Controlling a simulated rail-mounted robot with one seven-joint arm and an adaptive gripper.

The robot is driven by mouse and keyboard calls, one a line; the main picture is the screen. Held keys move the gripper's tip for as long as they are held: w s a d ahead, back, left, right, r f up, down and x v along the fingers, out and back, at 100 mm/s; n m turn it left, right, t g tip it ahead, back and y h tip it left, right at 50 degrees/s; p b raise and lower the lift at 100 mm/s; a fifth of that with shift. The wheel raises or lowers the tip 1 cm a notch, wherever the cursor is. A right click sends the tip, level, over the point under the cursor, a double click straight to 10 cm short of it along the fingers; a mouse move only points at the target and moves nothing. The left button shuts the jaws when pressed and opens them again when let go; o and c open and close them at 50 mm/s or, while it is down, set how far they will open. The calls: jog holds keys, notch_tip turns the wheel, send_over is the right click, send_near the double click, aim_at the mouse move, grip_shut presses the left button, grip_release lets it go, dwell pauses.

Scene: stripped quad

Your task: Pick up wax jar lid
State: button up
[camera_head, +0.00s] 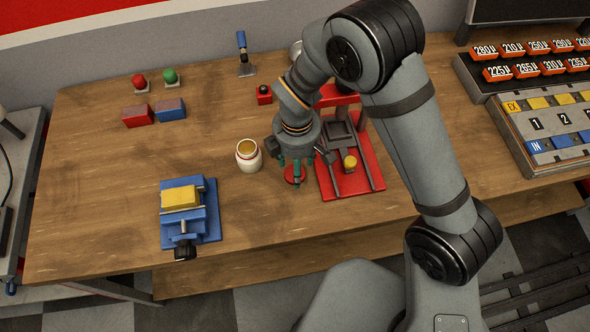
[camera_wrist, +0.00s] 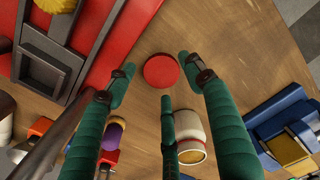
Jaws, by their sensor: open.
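The wax jar lid (camera_wrist: 161,71) is a flat red disc lying on the wooden table. In the head view the red lid (camera_head: 294,178) shows partly behind my gripper's fingers. My gripper (camera_head: 297,172) points down above the lid, with nothing in its fingers. In the wrist view my gripper's green fingers (camera_wrist: 160,85) are spread, with the lid between and beyond their tips. I cannot tell the exact height of the tips above it. The open white jar (camera_head: 249,157) with yellowish contents stands left of the gripper; it also shows in the wrist view (camera_wrist: 191,150).
A red press-like fixture (camera_head: 372,178) stands close on the right. A blue vise (camera_head: 206,222) with a yellow block is at front left. Red and blue blocks (camera_head: 139,116), two knobs and a scraper (camera_head: 243,66) lie further back. The table's left front is mostly clear.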

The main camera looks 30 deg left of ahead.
jog(key=shift+f, duration=1.1)
jog(key=c, duration=0.4)
jog(key=shift+r, duration=0.1)
jog(key=shift+c, duration=0.3)
